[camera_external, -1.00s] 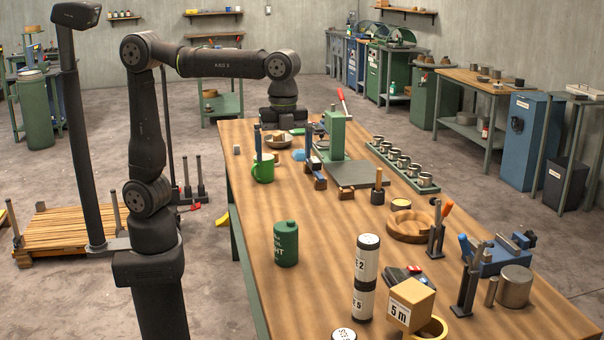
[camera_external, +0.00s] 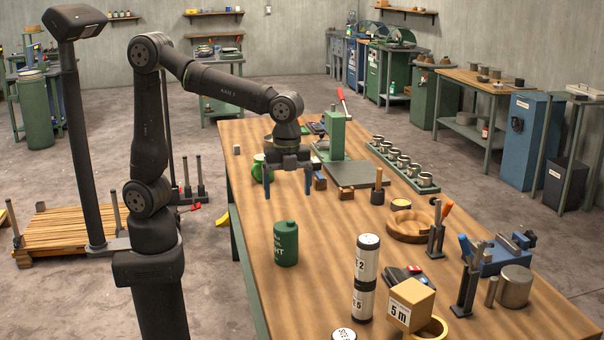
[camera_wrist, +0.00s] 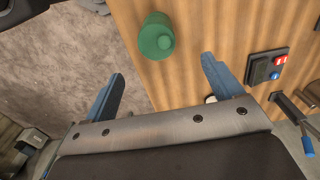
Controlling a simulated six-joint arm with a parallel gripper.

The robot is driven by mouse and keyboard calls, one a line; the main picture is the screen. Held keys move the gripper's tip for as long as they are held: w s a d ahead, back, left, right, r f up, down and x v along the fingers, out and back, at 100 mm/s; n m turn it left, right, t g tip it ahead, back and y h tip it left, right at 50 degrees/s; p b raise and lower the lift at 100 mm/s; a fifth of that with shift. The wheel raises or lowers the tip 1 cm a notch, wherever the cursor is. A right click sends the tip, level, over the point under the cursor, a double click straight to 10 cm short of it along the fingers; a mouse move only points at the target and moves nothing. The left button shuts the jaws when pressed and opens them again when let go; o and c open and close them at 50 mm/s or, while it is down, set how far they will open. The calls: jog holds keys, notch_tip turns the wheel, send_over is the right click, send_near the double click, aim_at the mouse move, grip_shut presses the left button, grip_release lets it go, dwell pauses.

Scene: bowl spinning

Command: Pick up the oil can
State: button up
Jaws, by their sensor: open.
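The green can (camera_external: 286,244) stands upright near the left edge of the wooden bench, with a small cap and pale lettering on its side; I take it as the oil can. In the wrist view the can (camera_wrist: 156,38) shows from above, just beyond and between the fingertips. My gripper (camera_external: 294,195) is open and empty, with blue fingers pointing down. It is above the bench, behind the can and apart from it. The open fingers (camera_wrist: 162,68) also show in the wrist view.
A green mug (camera_external: 260,170) is left of my gripper, partly hidden. The green press (camera_external: 336,140) stands behind to the right. Two stacked white cylinders (camera_external: 366,278), a box (camera_external: 411,303) and a wooden bowl (camera_external: 406,228) are to the right. The bench around the can is clear.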

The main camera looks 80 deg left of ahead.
aim_at(286, 226)
notch_tip(286, 226, down, 8)
jog(key=shift+f, duration=0.2)
jog(key=f, duration=0.4)
jog(key=shift+s, duration=0.35)
jog(key=shift+d+f, duration=0.1)
jog(key=shift+f, duration=0.55)
jog(key=c, duration=1.3)
jog(key=shift+w+r, duration=0.1)
jog(key=shift+c, duration=0.8)
